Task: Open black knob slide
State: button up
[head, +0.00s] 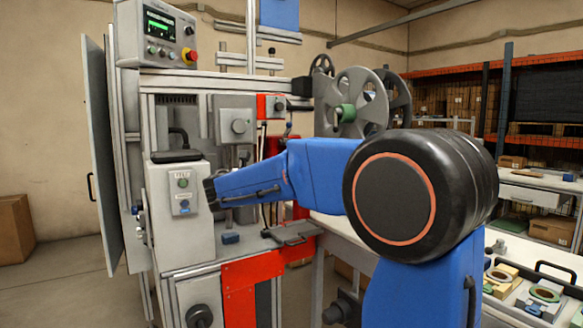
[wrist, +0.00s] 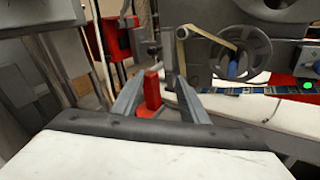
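A round black knob (head: 200,316) sits low on the front of the machine in the head view, partly cut by the bottom edge. A flat dark slide-like plate with a handle (head: 293,234) lies on the machine's ledge; I cannot tell whether it belongs to the knob. My blue arm reaches left across the machine, and its dark end (head: 211,190) is beside the grey button box, well above the knob. In the wrist view my gripper (wrist: 158,84) has its two grey fingers apart. A red block (wrist: 152,92) shows between them; contact is unclear. The black knob is not identifiable there.
The grey box with a green button (head: 183,183) stands close to the arm's end. A control panel (head: 161,38) with a red stop button is above. Reels (head: 362,101) are behind my arm. A side table (head: 535,190) with parts is at right. Open floor is at lower left.

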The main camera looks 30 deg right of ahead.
jog(key=w+a+r+x, duration=0.1)
jog(key=x, duration=1.6)
jog(key=shift+w+d+r+n+h, duration=0.3)
jog(key=shift+w+r+n, duration=0.1)
jog(key=shift+w, duration=0.05)
grip_shut()
jog(key=shift+w, duration=0.1)
